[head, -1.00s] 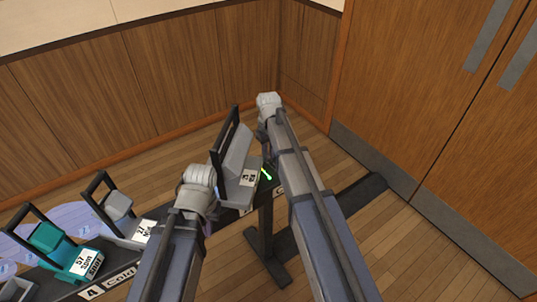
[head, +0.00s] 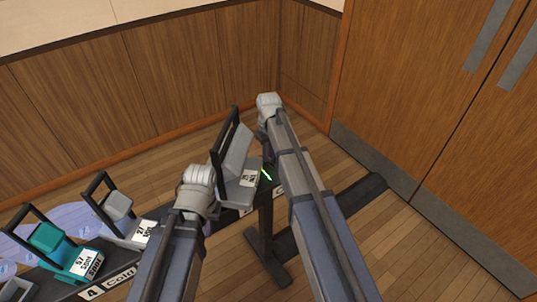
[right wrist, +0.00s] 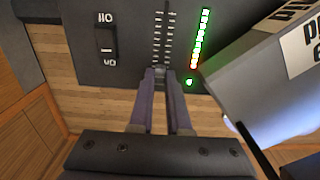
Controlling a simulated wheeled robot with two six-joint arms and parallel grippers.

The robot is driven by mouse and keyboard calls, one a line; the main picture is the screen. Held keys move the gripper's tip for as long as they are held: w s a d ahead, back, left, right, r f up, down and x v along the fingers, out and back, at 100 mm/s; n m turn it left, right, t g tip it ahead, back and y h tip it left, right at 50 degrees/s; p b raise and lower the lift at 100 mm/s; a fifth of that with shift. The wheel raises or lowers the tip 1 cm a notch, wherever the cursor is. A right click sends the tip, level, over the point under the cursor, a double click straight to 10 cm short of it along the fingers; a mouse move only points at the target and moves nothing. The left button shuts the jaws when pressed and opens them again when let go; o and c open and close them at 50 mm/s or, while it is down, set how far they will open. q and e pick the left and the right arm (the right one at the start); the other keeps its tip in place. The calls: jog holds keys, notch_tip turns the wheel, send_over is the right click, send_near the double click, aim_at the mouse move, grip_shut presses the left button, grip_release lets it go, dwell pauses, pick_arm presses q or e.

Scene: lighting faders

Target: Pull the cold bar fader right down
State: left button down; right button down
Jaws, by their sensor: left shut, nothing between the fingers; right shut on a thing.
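In the right wrist view, my right gripper (right wrist: 160,76) is shut on a small fader knob in a dark panel (right wrist: 75,15). The fingers mostly hide the knob. It is at the lower picture end of a slot between white tick marks (right wrist: 158,38). Panel lettering looks upside down there. In the head view, my right gripper (head: 267,152) reaches down at the rail's far end, partly hidden by its arm. My left gripper (head: 199,182) is shut and empty above the rail; its fingertips are largely hidden. No label beside the held knob is readable.
A lit strip (right wrist: 201,38), mostly green with red at its lower end, and a rocker switch (right wrist: 106,38) flank the slot. A grey lamp (head: 235,165) stands close between my arms. Teal (head: 62,250) and grey (head: 118,207) lamps sit left, near a "Cold" label (head: 120,277).

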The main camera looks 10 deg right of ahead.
dwell(0.4)
jog(key=s+d, duration=0.1)
jog(key=s, duration=0.3)
jog(key=s+d, duration=0.1)
jog(key=s, duration=0.2)
jog(key=shift+s+d, duration=0.1)
jog(key=shift+d, duration=0.2)
jog(key=c, duration=0.9)
grip_release()
jog(key=shift+o, duration=0.2)
notch_tip(320, 180, up, 8)
jog(key=p, duration=0.8)
